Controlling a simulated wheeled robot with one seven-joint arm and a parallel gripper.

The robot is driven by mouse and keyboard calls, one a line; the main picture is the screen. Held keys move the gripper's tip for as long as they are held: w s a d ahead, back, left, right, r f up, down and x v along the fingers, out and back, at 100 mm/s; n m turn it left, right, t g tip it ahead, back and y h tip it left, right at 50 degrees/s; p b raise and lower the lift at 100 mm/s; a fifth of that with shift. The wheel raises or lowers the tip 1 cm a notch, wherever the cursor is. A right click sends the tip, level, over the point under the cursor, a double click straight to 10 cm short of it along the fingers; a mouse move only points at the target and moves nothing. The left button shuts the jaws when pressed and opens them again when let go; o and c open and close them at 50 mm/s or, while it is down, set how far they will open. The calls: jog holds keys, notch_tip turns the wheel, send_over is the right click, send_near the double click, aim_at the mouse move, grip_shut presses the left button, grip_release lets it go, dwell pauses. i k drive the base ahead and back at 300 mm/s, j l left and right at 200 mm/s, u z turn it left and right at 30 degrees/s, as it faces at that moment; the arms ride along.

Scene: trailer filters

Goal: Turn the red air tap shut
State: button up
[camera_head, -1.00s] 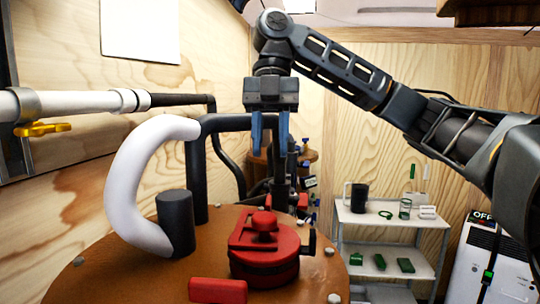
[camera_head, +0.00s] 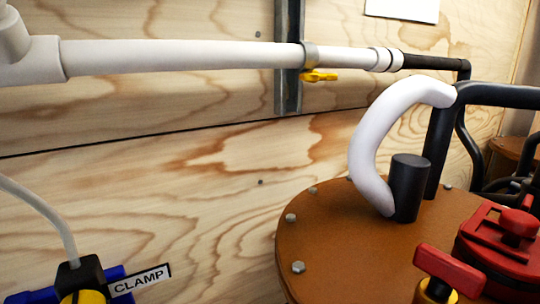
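A red bar handle (camera_head: 452,272) sits on a yellow stem (camera_head: 437,291) at the bottom right; it looks like the red air tap. Its lower part is cut off by the picture's edge. Beside it to the right, a larger red fitting (camera_head: 500,243) with a raised knob stands on a round brown lid (camera_head: 345,235), partly out of frame. My gripper and arm are not in this view, so the gripper's state does not show.
A white curved pipe (camera_head: 362,150) and a black cylinder (camera_head: 408,188) stand on the lid. A white pipe (camera_head: 180,55) with a small yellow lever (camera_head: 320,76) runs along the plywood wall. A "CLAMP" label (camera_head: 140,281) is at the lower left.

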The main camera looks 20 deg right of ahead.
aim_at(448, 273)
jog(key=k+l, duration=1.1)
jog(key=l, duration=0.1)
